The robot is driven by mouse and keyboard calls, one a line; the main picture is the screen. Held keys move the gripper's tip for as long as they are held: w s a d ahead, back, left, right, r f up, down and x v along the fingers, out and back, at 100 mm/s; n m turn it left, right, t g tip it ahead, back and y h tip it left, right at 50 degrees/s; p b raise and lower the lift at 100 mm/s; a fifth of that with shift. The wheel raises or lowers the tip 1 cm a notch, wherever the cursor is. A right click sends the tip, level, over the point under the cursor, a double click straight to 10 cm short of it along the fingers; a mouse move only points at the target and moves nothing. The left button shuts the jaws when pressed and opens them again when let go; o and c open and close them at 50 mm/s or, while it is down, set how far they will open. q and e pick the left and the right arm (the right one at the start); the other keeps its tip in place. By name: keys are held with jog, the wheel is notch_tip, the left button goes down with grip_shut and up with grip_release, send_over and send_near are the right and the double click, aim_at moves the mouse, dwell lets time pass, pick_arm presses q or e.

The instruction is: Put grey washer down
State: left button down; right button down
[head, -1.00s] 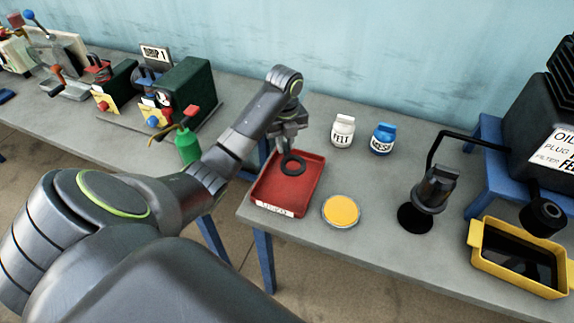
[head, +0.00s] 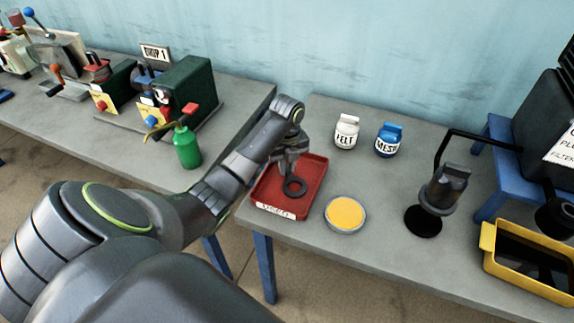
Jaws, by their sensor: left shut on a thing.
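The grey washer (head: 295,187) is a dark ring at the tips of my left gripper (head: 290,174). The gripper points down over the red tray (head: 313,192) and is shut on the washer's far edge. The washer is inside the tray's outline, low over its floor; I cannot tell whether it touches. The tray has a white label on its front edge, and the gripper hides part of its back. My right gripper is not in view.
A round tin with a yellow top (head: 345,213) stands just right of the tray. A white FELT jar (head: 346,132) and a blue MESH jar (head: 388,140) stand behind. A black stand (head: 440,192) and a yellow pan (head: 528,262) are at right. A green oil can (head: 187,147) is left.

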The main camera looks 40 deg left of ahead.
aim_at(287, 168)
pick_arm(q)
jog(key=c, duration=1.4)
grip_release()
jog(key=shift+f, duration=0.1)
notch_tip(287, 168, up, 5)
jog(key=shift+w+f, duration=0.1)
jog(key=shift+r+p, duration=3.75)
jog(key=shift+f, duration=0.1)
